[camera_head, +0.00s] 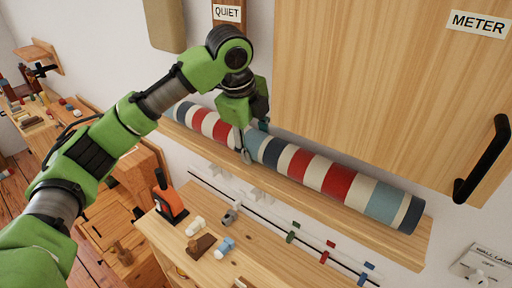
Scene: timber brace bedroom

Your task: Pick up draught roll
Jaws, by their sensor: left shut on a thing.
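The draught roll (338,183) is a long cylinder striped in red, cream, light blue and dark navy. It lies along a narrow wooden shelf (408,247) against the white wall. My left gripper (252,143) comes down from above and is shut on the roll left of its middle. The fingers hide a small part of the stripes there. The roll appears to rest along the shelf; I cannot tell if there is any gap beneath it. My right gripper is out of view.
A wooden cabinet door marked METER (385,85) with a black handle (482,160) is above the roll's right part. Below is a wooden top (262,262) with an orange-and-black tool (169,203) and small pegs. A QUIET sign (227,12) hangs above.

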